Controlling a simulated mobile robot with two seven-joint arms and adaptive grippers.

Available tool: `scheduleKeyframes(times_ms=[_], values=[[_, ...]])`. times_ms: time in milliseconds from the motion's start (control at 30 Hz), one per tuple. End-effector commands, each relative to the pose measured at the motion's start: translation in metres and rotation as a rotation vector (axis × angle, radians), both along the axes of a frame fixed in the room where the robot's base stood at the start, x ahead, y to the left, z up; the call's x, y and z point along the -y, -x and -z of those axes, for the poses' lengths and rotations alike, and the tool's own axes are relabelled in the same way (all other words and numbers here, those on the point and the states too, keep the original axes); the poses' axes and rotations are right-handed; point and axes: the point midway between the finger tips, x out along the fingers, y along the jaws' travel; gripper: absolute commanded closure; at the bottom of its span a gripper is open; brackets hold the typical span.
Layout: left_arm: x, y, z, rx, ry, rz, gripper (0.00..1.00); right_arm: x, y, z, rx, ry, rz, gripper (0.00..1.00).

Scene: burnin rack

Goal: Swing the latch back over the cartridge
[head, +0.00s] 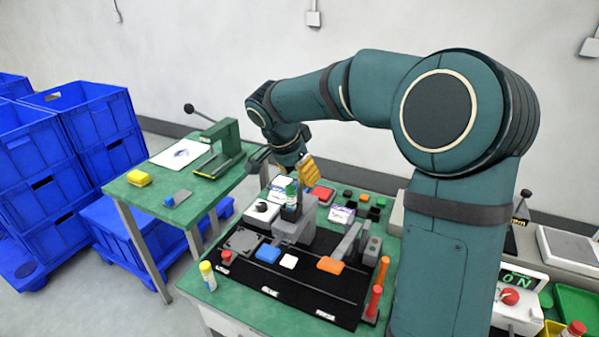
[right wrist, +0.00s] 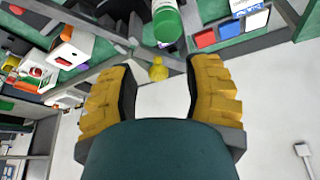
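On the black rack base (head: 285,290), a grey block fixture (head: 293,232) holds an upright green-and-white piece (head: 291,190), which may be the cartridge. A grey slanted bar (head: 347,243) stands to its right by an orange block (head: 330,265); I cannot tell which part is the latch. My right gripper (head: 285,168) is above and behind the fixture, apart from it. In the right wrist view its yellow-padded fingers (right wrist: 160,95) are spread with nothing between them. A green-and-white cylinder (right wrist: 166,22) shows beyond the fingertips. My left gripper is not in view.
A second green table (head: 150,195) with a green press (head: 222,145) stands at the left. Blue crates (head: 95,120) are stacked beyond it.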

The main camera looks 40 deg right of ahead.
Motion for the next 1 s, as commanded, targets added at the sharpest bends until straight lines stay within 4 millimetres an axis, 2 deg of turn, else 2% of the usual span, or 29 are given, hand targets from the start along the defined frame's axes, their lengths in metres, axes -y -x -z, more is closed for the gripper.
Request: scheduleKeyframes(times_ms=[267, 700, 833, 1000], values=[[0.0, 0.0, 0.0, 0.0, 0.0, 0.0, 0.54, -0.004, 0.0, -0.009, 0.004, -0.001, -0.004, 0.51], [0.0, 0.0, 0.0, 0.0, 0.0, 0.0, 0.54, -0.035, 0.004, -0.085, 0.004, 0.0, -0.003, 0.51], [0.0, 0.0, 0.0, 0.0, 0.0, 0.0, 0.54, -0.042, 0.006, -0.101, 0.002, 0.001, -0.002, 0.51], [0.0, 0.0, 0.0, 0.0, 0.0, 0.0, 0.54, -0.046, 0.007, -0.11, 0.001, 0.0, -0.001, 0.51]])
